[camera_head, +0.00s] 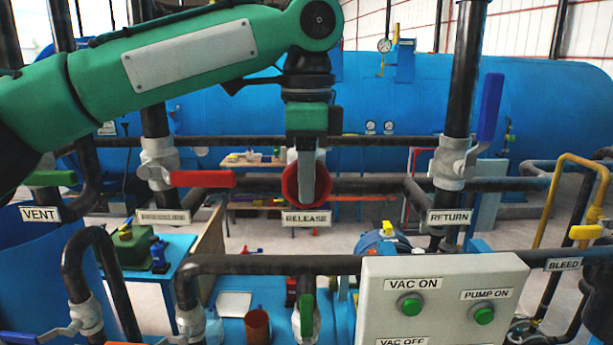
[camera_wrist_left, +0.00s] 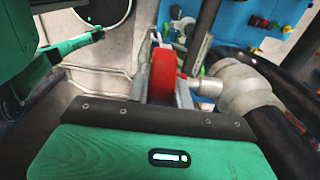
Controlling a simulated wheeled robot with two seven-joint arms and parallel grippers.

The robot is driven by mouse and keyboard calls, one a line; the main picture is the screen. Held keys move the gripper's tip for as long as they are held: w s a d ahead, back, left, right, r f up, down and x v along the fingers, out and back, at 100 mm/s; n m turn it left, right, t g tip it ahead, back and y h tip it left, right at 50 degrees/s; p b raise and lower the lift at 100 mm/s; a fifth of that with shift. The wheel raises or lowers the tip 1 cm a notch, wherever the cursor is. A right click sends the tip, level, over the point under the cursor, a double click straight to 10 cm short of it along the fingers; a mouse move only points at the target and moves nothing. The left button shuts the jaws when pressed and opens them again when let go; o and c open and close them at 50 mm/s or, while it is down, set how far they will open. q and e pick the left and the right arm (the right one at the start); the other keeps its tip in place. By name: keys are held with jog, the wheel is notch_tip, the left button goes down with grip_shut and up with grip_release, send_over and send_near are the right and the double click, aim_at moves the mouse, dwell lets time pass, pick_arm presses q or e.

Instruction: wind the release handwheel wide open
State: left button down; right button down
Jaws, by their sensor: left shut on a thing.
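The red release handwheel (camera_head: 290,185) is in the middle of the head view, just above the RELEASE label (camera_head: 305,218). My left gripper (camera_head: 308,172) reaches down onto it from above and is shut on its rim. The gripper and fingers hide part of the wheel's face. In the left wrist view the handwheel (camera_wrist_left: 163,75) shows edge-on as a red band between the fingers, with a pale metal valve body (camera_wrist_left: 243,88) to its right. How far the wheel is turned cannot be told. My right gripper is not in view.
A red lever (camera_head: 203,178) is close left of the wheel, and a blue lever (camera_head: 490,105) stands upright at the right by the RETURN label (camera_head: 450,217). Dark pipes run around the wheel. A control box (camera_head: 440,275) with green buttons is in front, lower right.

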pick_arm(q)
jog(key=shift+a+h+p, duration=0.1)
jog(key=shift+h+p, duration=0.4)
jog(key=shift+h, duration=0.2)
jog(key=shift+h+p, duration=0.5)
jog(key=shift+h, duration=0.5)
jog(key=shift+a+f+h+p, duration=0.15)
jog(key=shift+h+p, duration=0.15)
jog(key=shift+h, duration=1.4)
jog(key=c, duration=1.2)
grip_release()
jog(key=shift+c, duration=0.2)
